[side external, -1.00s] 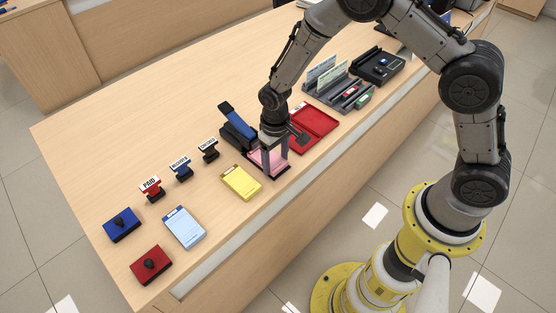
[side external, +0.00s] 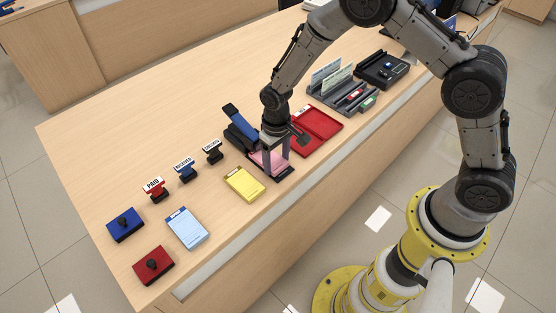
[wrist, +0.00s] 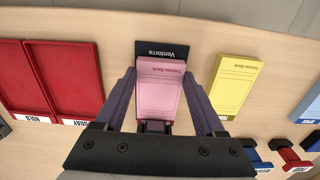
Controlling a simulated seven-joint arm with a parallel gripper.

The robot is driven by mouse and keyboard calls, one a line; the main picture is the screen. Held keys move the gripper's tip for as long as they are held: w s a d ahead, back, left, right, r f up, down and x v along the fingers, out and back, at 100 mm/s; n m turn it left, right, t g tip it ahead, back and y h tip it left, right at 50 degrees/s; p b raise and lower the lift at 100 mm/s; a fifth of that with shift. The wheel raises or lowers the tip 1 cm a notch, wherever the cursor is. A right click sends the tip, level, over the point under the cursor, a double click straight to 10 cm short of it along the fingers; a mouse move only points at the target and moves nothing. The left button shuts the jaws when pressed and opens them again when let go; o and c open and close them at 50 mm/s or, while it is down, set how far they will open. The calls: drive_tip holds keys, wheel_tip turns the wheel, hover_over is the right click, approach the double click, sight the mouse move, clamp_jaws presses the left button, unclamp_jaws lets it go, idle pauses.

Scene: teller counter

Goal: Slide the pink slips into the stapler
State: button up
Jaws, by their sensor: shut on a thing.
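The pink slips (side external: 266,162) lie as a flat stack on a black tray (side external: 284,174) near the counter's front edge. In the wrist view the pink slips (wrist: 160,95) sit squarely between my fingers, with the black tray (wrist: 162,49) showing past their far end. My gripper (side external: 275,163) points down and is shut on the slips, one finger along each long side (wrist: 159,80). The stapler (side external: 239,128), with a raised blue arm and black base, stands just behind the slips. My gripper hides the near part of the stapler in the wrist view.
A yellow pad (side external: 245,184) lies close to the left, and an open red tray (side external: 318,129) close to the right. Several stamps (side external: 184,167), a blue pad (side external: 187,229) and ink pads stand farther left. Organizers (side external: 340,92) stand at the right. The counter behind is clear.

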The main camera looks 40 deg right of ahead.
drive_tip(key=shift+w, duration=0.5)
drive_tip(key=o, duration=1.4)
drive_tip(key=shift+r, duration=3.5)
